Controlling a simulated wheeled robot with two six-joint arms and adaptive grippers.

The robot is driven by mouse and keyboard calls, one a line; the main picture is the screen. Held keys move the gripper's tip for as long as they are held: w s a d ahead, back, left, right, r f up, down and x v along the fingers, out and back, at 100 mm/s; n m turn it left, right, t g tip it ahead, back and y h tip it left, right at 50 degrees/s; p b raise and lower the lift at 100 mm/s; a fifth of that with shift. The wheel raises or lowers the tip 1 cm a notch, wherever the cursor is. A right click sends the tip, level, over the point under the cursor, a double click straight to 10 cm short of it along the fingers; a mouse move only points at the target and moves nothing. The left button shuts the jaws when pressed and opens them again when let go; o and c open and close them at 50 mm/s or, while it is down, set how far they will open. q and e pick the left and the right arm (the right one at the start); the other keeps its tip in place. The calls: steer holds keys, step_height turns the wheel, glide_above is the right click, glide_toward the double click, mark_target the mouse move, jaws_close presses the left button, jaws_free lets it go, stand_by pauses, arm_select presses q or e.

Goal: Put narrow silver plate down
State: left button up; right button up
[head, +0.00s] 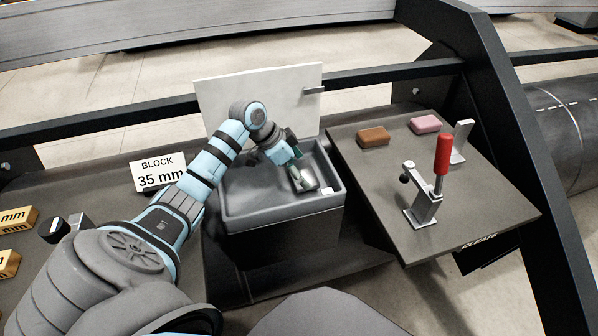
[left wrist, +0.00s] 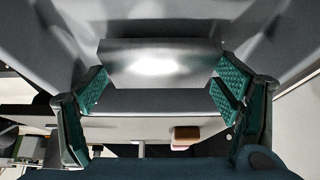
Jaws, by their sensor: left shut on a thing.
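The narrow silver plate (head: 304,179) is inside the grey open bin (head: 282,219), near its right side. In the left wrist view, the plate (left wrist: 160,62) spans between the green finger pads. My left gripper (head: 297,169) reaches down into the bin and is shut on the plate; in the left wrist view the gripper (left wrist: 160,86) has a pad at each end of it. I cannot tell whether the plate touches the bin floor. My right gripper is not in view.
A pale lid (head: 260,95) stands behind the bin. A side table (head: 385,180) at right holds a brown block (head: 373,137), a pink block (head: 425,124) and a red-handled clamp (head: 440,160). A "BLOCK 35 mm" sign (head: 158,174) stands left.

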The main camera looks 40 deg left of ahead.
arm_select(q)
steer(key=shift+f, duration=0.65)
steer(key=o, duration=1.3)
steer(key=shift+r, duration=0.2)
steer(key=p+v, duration=0.4)
steer(key=v, duration=0.7)
steer(key=shift+s+r, duration=0.15)
steer(key=shift+r, duration=0.2)
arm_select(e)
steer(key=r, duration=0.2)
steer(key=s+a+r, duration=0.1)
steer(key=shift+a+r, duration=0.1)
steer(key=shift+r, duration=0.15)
arm_select(q)
steer(key=shift+a, duration=0.1)
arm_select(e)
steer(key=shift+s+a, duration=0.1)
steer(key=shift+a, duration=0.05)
